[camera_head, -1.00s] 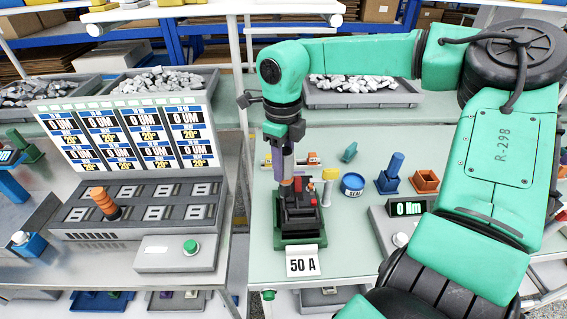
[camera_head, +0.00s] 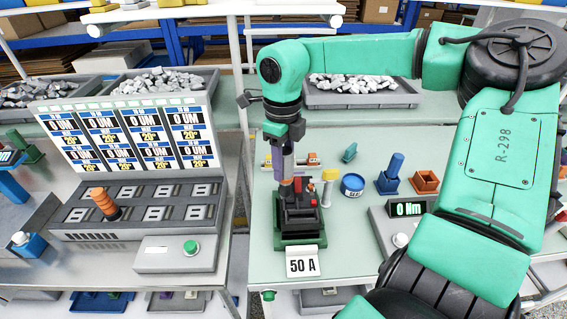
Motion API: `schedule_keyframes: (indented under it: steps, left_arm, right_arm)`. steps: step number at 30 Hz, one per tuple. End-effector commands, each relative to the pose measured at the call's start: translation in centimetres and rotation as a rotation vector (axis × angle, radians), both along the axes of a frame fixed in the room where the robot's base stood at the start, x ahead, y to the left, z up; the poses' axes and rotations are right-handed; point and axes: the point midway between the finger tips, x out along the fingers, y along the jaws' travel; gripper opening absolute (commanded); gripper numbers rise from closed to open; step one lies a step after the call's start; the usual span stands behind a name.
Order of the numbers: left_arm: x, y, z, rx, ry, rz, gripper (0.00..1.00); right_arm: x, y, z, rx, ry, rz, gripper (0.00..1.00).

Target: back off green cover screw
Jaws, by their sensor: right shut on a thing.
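My right gripper (camera_head: 284,140) points down and is shut on a purple-grey driver-like tool (camera_head: 287,165). The tool stands nearly upright, its lower end at the top of a dark breaker (camera_head: 299,214) with red parts. I cannot tell whether its tip touches a screw. The breaker sits in a dark green holder (camera_head: 299,239) with a "50 A" card (camera_head: 302,262) in front. The green cover screw cannot be made out; the tool and breaker details are too small. My left gripper is not in view.
Right of the breaker stand a yellow-topped cylinder (camera_head: 328,188), a blue "SEAL" tin (camera_head: 352,186), a blue holder (camera_head: 388,184), an orange block (camera_head: 425,181) and a "0 Nm" display (camera_head: 407,208). A test panel (camera_head: 133,137) stands left, across a gap.

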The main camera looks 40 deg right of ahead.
Motion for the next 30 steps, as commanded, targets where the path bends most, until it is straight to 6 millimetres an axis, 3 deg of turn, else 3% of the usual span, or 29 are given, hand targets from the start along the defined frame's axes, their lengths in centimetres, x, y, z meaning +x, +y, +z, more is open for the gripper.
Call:
schedule_keyframes:
  steps: [5, 30]
  left_arm:
    - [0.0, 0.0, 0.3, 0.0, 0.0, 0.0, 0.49]
    - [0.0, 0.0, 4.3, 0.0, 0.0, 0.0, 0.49]
  right_arm:
    - [-0.1, 0.0, 0.3, 0.001, 0.003, 0.0, 0.0]
    - [0.0, 0.0, 6.2, 0.0, 0.0, 0.001, 0.0]
